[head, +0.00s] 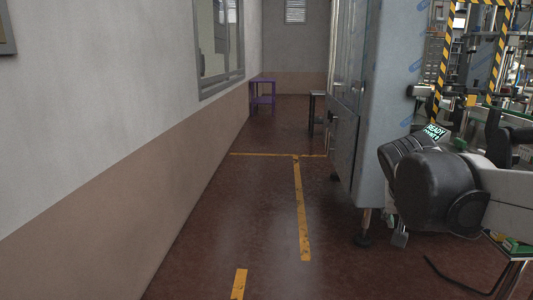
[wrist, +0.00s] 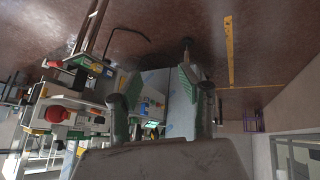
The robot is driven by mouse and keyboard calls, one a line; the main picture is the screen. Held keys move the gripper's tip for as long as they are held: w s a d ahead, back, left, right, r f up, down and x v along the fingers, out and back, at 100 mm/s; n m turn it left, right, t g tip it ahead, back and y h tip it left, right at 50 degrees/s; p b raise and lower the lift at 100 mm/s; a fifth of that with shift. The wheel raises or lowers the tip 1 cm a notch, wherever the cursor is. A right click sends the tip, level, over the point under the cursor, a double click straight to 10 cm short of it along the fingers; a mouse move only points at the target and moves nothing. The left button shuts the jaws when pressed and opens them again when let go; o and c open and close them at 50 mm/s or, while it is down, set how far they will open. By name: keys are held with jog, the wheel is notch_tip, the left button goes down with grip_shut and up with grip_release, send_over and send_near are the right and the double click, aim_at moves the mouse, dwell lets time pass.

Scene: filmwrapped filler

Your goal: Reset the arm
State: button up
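My gripper (wrist: 160,84) shows in the wrist view with its two fingers spread apart. It is open, and nothing is visible between the fingers except the background machinery. The wrist picture appears upside down, with the floor at the top. In the head view my arm (head: 440,187), with dark rounded joints and a pale link, extends in from the right edge. I cannot make out the gripper in the head view.
A tall grey machine cabinet (head: 372,95) stands close behind my arm, with striped guard frames (head: 445,62) to its right. A purple table (head: 262,94) is by the far left wall. The floor (head: 240,215) between wall and machine is clear, with yellow lines (head: 301,210).

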jog(key=s+a+f+n+t+y, duration=0.1)
jog(key=s+a+f+y, duration=0.15)
jog(key=s+a, duration=0.2)
jog(key=s+a+f+n+y, duration=0.1)
jog(key=s+a+f+n, duration=0.15)
jog(key=s, duration=0.35)
jog(key=s+a+f+n+t+y, duration=0.1)
jog(key=s+a+f, duration=0.25)
jog(key=s, duration=0.25)
notch_tip(320, 180, up, 13)
jog(key=p, duration=1.2)
jog(key=shift+a, duration=0.35)
jog(key=shift+w, duration=0.1)
